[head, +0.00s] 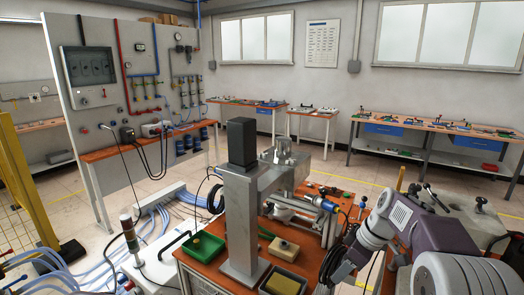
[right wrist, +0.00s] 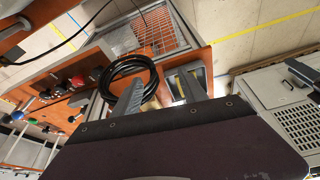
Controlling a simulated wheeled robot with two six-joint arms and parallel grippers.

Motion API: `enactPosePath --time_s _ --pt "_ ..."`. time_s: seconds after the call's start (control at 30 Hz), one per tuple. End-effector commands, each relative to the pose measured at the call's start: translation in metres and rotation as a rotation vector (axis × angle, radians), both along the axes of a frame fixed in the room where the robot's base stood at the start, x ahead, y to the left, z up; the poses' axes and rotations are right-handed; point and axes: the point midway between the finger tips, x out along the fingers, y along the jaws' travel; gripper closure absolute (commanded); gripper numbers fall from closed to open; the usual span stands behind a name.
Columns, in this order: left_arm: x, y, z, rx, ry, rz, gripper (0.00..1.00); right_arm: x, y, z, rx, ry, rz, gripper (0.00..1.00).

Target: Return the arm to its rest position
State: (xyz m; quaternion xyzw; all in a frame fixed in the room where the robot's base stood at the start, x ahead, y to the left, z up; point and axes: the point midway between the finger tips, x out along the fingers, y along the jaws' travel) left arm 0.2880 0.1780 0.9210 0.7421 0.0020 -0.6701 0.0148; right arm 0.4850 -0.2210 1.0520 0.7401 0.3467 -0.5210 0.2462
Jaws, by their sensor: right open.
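My right arm comes in from the right in the head view. Its gripper (head: 343,271) is beside the right side of the orange-topped bench (head: 238,284), partly lost against dark things there. In the right wrist view the two grey fingers of the right gripper (right wrist: 161,88) stand apart, with nothing seen held. A black cable coil (right wrist: 128,68) hangs at the bench side beyond the left finger; I cannot tell whether they touch. The coil also shows in the head view (head: 333,262). My left gripper is not in view.
A grey column (head: 243,225) rises from the bench. A green tray (head: 203,247), a beige block (head: 284,249) and a grey tray with a yellow block (head: 284,284) sit around it. A grey cart (head: 470,222) stands at the right. Tiled floor (head: 345,180) behind is clear.

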Motion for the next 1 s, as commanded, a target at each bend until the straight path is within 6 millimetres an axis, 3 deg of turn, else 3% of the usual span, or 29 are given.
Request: enactPosePath --time_s 0.1,0.27,0.4,0.5,0.7,1.0 --pt "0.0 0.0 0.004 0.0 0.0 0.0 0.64 -0.035 0.032 -0.013 -0.023 0.059 -0.009 0.5" --pt "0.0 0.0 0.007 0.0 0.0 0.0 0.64 -0.104 0.059 -0.049 -0.079 0.159 -0.139 0.5" --pt "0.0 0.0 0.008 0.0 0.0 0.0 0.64 -0.179 0.057 -0.094 -0.134 0.239 -0.402 0.5" --pt "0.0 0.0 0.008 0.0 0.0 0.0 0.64 -0.21 0.046 -0.12 -0.142 0.271 -0.632 0.5" --pt "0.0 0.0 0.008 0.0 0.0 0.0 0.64 -0.197 0.042 -0.124 -0.085 0.231 -0.876 0.5" --pt "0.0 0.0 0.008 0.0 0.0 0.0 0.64 -0.197 0.042 -0.124 -0.082 0.236 -0.896 0.5"
